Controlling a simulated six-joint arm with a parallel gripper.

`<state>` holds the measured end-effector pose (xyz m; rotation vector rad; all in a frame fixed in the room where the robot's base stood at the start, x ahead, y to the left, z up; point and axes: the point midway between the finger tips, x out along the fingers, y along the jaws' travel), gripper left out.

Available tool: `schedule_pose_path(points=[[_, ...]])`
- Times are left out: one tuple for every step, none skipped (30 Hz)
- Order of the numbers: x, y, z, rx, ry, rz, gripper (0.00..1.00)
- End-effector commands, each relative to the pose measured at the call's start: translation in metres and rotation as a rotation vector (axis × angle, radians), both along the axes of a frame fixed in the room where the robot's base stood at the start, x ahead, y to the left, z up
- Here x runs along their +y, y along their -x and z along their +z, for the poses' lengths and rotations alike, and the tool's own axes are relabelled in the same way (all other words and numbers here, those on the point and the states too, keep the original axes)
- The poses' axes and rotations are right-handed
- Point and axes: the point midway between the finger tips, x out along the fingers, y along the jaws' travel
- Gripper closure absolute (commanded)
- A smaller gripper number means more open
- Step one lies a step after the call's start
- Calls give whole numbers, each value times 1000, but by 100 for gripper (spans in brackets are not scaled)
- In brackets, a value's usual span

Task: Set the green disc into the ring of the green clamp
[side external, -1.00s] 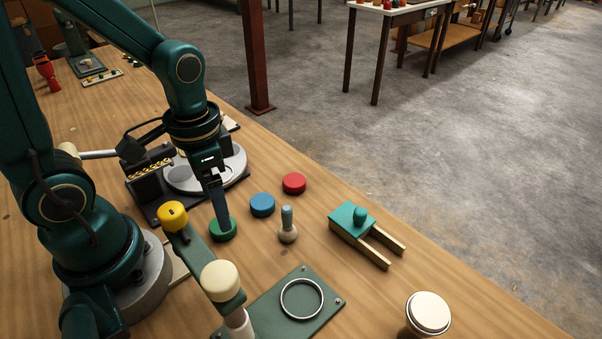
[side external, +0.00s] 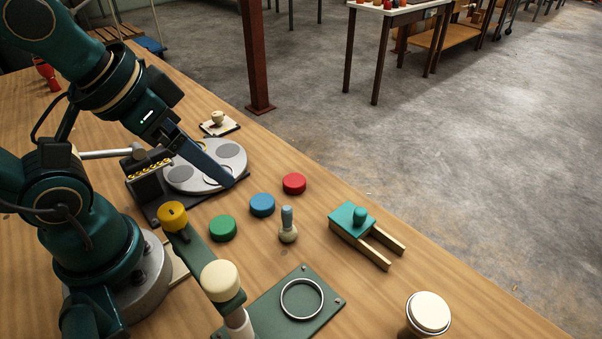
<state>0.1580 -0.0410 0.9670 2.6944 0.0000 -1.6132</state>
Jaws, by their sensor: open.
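The green disc (side external: 222,229) lies flat on the wooden table, left of a blue disc. My gripper (side external: 229,181) is open and empty, tilted down to the right, in front of a grey round platter in this view. It is up and behind the green disc, apart from it. Its fingers overlap, so the gap is hidden.
The blue disc (side external: 262,205) and a red disc (side external: 294,184) lie nearby. A grey-blue peg (side external: 288,225) stands right of the green disc. A teal block with wooden prongs (side external: 352,219), a lidded cup (side external: 428,314) and the grey platter (side external: 205,165) are around.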

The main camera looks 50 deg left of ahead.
Motion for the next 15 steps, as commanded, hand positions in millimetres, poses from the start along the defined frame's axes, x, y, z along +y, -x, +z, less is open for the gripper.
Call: schedule_pose_path(points=[[0,0,0,0,0,0,9],[0,0,0,0,0,0,9],[0,0,0,0,0,0,9],[0,0,0,0,0,0,9],[0,0,0,0,0,-1,9],[0,0,0,0,-2,-4,9],[0,-1,0,-3,-7,-12,9],[0,-2,1,-9,-12,-23,9],[0,-5,3,-23,-26,-47,9],[0,-8,2,-19,-38,-66,9],[1,-10,0,-8,-46,-80,9],[2,-14,-3,9,-56,-97,9],[3,-16,-7,26,-64,-110,9],[4,-18,-10,47,-72,-122,9],[5,-21,-17,77,-80,-139,9]])
